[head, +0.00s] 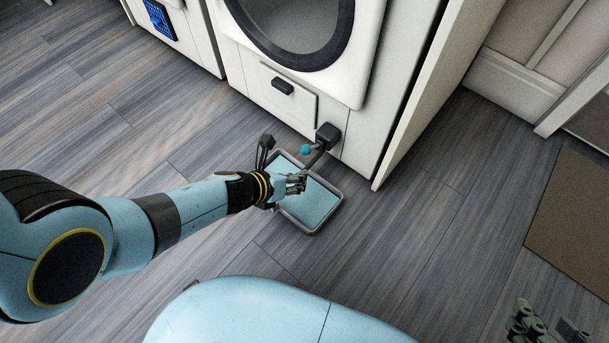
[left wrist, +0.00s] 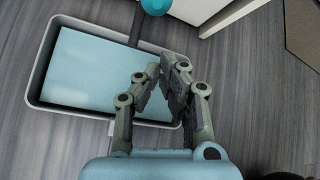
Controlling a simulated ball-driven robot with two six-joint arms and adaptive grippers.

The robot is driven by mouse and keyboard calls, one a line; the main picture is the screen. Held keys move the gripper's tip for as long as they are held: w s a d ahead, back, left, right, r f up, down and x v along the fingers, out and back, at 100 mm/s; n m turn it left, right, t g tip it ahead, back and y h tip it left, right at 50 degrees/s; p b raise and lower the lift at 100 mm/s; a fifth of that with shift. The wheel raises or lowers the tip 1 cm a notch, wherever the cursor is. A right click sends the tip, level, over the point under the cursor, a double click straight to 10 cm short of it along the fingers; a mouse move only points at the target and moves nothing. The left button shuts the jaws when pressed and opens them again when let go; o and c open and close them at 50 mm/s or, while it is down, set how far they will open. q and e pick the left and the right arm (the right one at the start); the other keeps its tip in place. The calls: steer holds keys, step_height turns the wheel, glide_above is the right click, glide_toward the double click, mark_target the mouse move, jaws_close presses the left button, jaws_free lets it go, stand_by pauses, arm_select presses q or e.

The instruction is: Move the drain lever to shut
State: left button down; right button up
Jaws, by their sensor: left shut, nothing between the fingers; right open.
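The drain lever shows as a teal knob (head: 305,149) beside a black valve block (head: 327,135) low on the white machine's front. In the left wrist view the teal knob (left wrist: 156,6) is at the top edge, cut off. My left gripper (head: 299,181) is shut and empty above the tray, a little in front of the knob and apart from it. Its fingertips (left wrist: 162,68) show in the left wrist view, pointing toward the knob. My right gripper (head: 545,325) is at the bottom right corner, open, far from the lever and partly cut off.
A grey-rimmed tray (head: 337,205) holding pale blue liquid lies on the floor under the valve. The white machine (head: 359,150) has a round door and a small dark handle (head: 283,86). A brown mat (head: 570,215) lies at right. The wooden floor between is clear.

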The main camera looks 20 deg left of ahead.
arm_select(q)
steer(key=w+r+p+v, duration=0.1)
steer(key=p+v, duration=0.7)
steer(key=v, duration=0.1)
steer(key=shift+s+r, duration=0.25)
steer(key=shift+r, duration=0.15)
arm_select(e)
step_height(320, 180, up, 9)
steer(key=w+t, duration=0.1)
steer(key=w, duration=0.1)
steer(key=shift+w, duration=0.2)
